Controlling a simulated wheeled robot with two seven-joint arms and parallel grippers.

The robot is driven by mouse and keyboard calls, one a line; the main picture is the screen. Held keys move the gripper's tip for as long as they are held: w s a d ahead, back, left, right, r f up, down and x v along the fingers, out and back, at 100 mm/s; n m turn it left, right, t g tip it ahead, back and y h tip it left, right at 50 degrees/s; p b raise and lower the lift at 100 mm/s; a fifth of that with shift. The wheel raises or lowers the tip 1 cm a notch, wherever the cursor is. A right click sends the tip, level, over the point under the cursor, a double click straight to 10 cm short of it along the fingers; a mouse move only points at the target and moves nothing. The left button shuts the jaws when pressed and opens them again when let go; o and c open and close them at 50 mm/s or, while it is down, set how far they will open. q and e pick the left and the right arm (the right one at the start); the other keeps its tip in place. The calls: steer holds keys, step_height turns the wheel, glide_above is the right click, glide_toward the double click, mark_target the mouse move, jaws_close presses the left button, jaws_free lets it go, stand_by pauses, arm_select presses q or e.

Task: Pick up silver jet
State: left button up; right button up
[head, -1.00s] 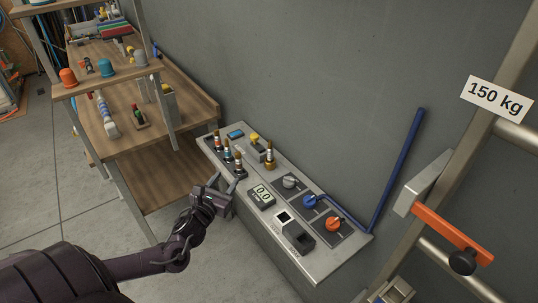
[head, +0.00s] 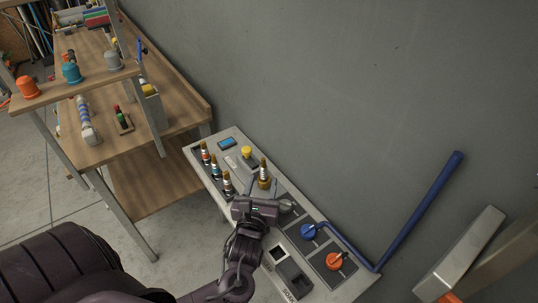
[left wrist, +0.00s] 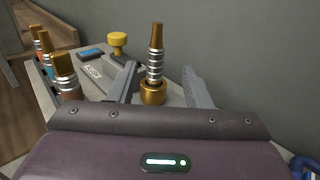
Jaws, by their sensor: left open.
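The silver jet (head: 263,170) is a brass-tipped nozzle with silver bands, standing upright in a round brass holder (head: 264,184) on the grey panel. In the left wrist view the silver jet (left wrist: 155,58) stands between the two fingers of my left gripper (left wrist: 160,86), with a gap on both sides. In the head view my left gripper (head: 261,191) is open, just on the near side of the brass holder. The fingertips are partly hidden there. My right gripper is not in view.
Several other nozzles with coloured bands (head: 214,166) stand in a row left of the jet. A yellow knob (head: 246,152) stands behind. Blue (head: 307,231) and orange (head: 334,261) knobs and a blue pipe (head: 420,205) lie to the right. The wall rises behind the panel.

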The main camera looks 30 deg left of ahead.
mark_target(263, 169)
arm_select(q)
steer(key=shift+w+a+f, duration=0.1)
steer(key=shift+w+a, duration=0.1)
steer(key=shift+w, duration=0.4)
steer(key=shift+w+a, duration=0.15)
steer(key=shift+w, duration=0.15)
steer(key=shift+w+a+r+p, duration=0.4)
steer(key=shift+w+r+p, duration=0.15)
steer(key=shift+r+p, duration=0.15)
steer(key=shift+p+x, duration=0.3)
steer(key=shift+x, duration=0.5)
steer(key=x, duration=0.2)
steer(key=shift+w+a+f, duration=0.2)
steer(key=shift+a, duration=0.05)
steer(key=shift+w, duration=0.15)
steer(key=shift+c, duration=0.7)
steer(key=c, duration=0.4)
jaws_close()
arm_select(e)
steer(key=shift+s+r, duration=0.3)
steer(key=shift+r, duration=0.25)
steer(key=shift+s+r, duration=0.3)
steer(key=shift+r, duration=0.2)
